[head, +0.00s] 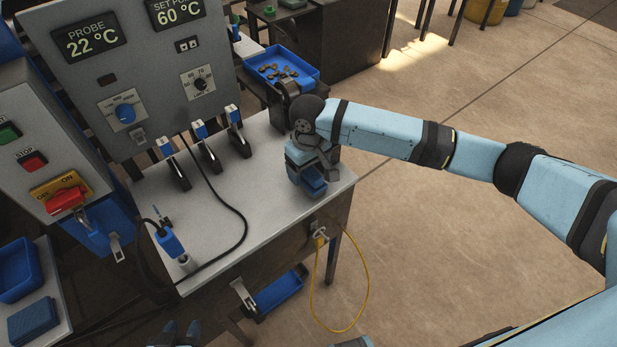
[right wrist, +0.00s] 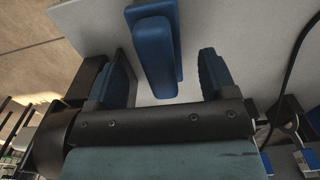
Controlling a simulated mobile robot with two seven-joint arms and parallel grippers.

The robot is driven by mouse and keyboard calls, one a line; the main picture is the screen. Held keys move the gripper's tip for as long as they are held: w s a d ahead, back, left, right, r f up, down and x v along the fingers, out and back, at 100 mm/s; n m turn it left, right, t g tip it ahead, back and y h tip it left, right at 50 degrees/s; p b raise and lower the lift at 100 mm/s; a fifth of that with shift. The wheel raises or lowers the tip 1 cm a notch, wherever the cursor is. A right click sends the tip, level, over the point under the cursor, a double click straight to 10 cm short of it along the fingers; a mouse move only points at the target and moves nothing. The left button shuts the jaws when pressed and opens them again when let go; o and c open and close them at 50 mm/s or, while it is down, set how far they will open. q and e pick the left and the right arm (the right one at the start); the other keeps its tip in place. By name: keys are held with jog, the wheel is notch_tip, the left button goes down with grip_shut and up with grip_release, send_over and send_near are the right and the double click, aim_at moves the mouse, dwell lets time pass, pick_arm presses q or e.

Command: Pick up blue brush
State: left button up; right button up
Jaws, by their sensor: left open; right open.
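The blue brush (head: 313,183) lies near the right front corner of the grey table top (head: 262,205), partly hidden by my right gripper (head: 304,160). In the right wrist view the brush (right wrist: 155,55) is a long blue block on a wider blue part. It shows between the two blue fingers of my right gripper (right wrist: 163,82), with a gap on each side. The right gripper is open and empty, close over the brush. My left gripper (head: 180,333) is open at the bottom edge of the head view, away from the brush and largely out of frame.
A control panel (head: 140,60) stands behind the table. Several blue-topped clamps and a blue-handled probe (head: 170,242) with a black cable are left of the brush. A blue tray (head: 282,66) of small parts is behind. A yellow cable loop (head: 366,290) hangs in front.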

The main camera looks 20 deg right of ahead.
aim_at(309, 169)
jog(key=shift+f, duration=2)
jog(key=c, duration=1)
jog(key=shift+c, duration=0.2)
notch_tip(309, 169, up, 20)
jog(key=p, duration=0.1)
jog(key=o, duration=0.3)
jog(key=c, duration=0.3)
